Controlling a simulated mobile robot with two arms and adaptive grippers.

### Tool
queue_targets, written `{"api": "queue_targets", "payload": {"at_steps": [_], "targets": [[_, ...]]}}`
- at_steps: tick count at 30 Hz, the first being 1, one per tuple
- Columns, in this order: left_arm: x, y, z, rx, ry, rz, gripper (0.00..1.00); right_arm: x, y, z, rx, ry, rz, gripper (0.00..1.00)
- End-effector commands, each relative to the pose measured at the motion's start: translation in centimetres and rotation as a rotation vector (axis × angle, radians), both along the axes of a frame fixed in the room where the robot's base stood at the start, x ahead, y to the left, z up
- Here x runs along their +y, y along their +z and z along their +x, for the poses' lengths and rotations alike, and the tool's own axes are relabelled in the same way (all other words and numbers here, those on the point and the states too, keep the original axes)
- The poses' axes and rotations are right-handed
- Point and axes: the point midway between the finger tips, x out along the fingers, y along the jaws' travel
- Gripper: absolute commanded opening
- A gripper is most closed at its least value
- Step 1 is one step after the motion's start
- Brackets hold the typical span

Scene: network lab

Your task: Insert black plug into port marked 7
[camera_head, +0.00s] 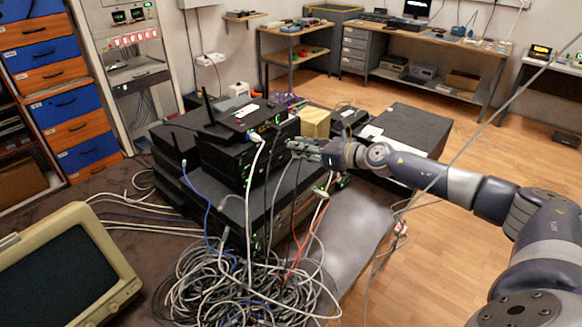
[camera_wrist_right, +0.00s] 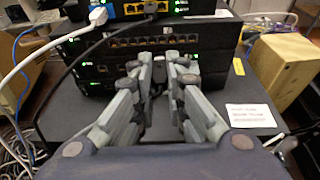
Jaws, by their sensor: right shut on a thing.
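My right gripper (camera_head: 300,147) reaches in from the right to the front of the stacked black network devices. In the right wrist view its fingers (camera_wrist_right: 160,70) are closed around a small dark thing, taken as the black plug (camera_wrist_right: 158,76), mostly hidden between the fingertips. A black switch with a row of ports (camera_wrist_right: 150,43) lies just beyond and above the fingertips. The port numbers are too small to read, so I cannot tell which port is 7. I cannot tell whether the plug touches the device. My left gripper is out of view.
A black cable (camera_wrist_right: 90,50) and a white cable (camera_wrist_right: 40,46) hang at the left of the ports. A tan box (camera_wrist_right: 284,66) stands at the right. Tangled cables (camera_head: 245,285) lie below the stack. A monitor (camera_head: 65,270) stands at the front left.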

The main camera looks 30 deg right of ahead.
Motion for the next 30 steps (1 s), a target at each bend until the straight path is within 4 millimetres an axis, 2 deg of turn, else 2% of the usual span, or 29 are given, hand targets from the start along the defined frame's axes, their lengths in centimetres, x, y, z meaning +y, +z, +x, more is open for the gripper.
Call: {"api": "queue_targets", "payload": {"at_steps": [1, 6, 11, 18, 30], "targets": [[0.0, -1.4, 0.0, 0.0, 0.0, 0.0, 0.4, -0.6, -0.6, 0.0, 0.002, -0.004, -0.004, 0.0], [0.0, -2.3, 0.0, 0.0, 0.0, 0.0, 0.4, -1.7, -0.4, -0.1, 0.016, -0.015, -0.007, 0.0], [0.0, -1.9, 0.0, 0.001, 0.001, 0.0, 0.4, -1.8, 0.0, 0.4, 0.018, -0.018, -0.004, 0.0], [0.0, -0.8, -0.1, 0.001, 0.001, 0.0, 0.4, -1.1, 0.1, 2.3, 0.018, -0.017, -0.004, 0.0], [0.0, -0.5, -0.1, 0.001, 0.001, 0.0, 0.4, -0.4, -0.2, 4.4, 0.018, -0.019, -0.007, 0.0]]}}
